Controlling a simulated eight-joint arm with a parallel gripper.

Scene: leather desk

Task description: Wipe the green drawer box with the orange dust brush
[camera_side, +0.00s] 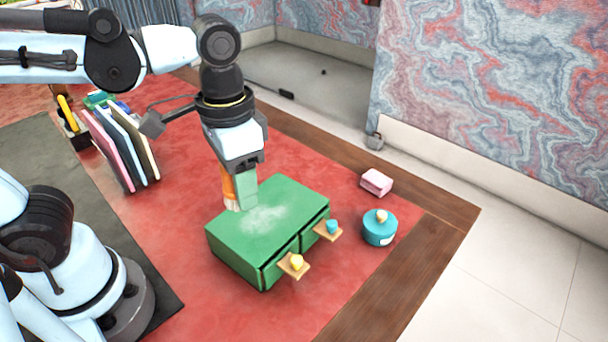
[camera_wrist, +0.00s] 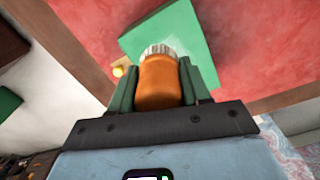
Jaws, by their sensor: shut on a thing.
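The green drawer box (camera_side: 232,246) stands on the red leather desk top, with a pale dusty patch (camera_side: 262,218) on its top. Its two drawer fronts face the lower right, with a yellow knob (camera_side: 297,261) and a blue knob (camera_side: 332,226). The box also shows in the wrist view (camera_wrist: 186,30). My gripper (camera_side: 240,190) is shut on the orange dust brush (camera_side: 228,188), bristles down, at the far left part of the box top. In the wrist view the brush (camera_wrist: 158,82) sits between the green fingers. I cannot tell whether the bristles touch the box.
A round teal container (camera_side: 380,230) and a pink block (camera_side: 376,182) stand right of the box. Upright books (camera_side: 122,145) and a holder with a yellow item (camera_side: 70,118) stand at the left. Red desk surface (camera_side: 180,250) is clear left of the box.

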